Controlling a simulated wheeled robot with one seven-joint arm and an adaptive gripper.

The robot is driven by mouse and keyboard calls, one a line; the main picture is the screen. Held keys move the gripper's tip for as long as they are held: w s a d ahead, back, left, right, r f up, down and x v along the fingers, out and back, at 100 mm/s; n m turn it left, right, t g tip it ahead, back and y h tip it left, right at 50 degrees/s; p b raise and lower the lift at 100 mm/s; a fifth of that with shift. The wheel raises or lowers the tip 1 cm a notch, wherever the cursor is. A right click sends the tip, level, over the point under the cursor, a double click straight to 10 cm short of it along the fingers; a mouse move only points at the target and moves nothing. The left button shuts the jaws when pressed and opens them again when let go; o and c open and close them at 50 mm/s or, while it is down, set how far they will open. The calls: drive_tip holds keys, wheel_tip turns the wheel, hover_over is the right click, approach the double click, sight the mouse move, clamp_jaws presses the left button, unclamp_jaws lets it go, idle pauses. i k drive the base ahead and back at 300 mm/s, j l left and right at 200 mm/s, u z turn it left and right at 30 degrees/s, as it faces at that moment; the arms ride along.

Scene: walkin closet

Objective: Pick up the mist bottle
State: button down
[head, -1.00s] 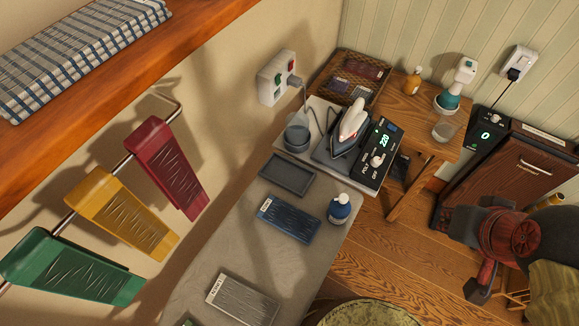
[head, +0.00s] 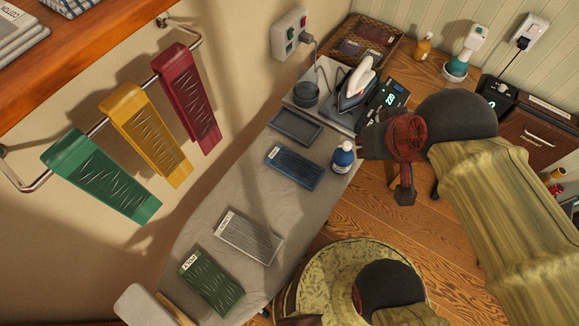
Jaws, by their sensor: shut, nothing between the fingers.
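A teal bottle with a white spray head (head: 465,52) stands on the wooden table at the upper right; it looks like the mist bottle. A small blue bottle with a white cap (head: 343,157) stands upright at the right edge of the ironing board; I cannot tell whether it also sprays. My gripper (head: 405,198) hangs below the red wrist joint, right of the blue bottle and over the wooden floor. It is shut and empty, apart from both bottles. My arm hides part of the wooden table in front of the teal bottle.
An iron (head: 356,84) stands beside a control box with a lit display (head: 384,104). The ironing board (head: 190,222) holds a grey tray (head: 296,127) and several cloth swatches. An amber bottle (head: 423,45) stands near the wicker tray (head: 352,33). A wall socket (head: 528,31) has a cable.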

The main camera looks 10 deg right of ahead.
sight(341, 162)
drive_tip(key=k+l+u, duration=0.45)
drive_tip(key=k+l, duration=0.3)
drive_tip(key=k, duration=0.15)
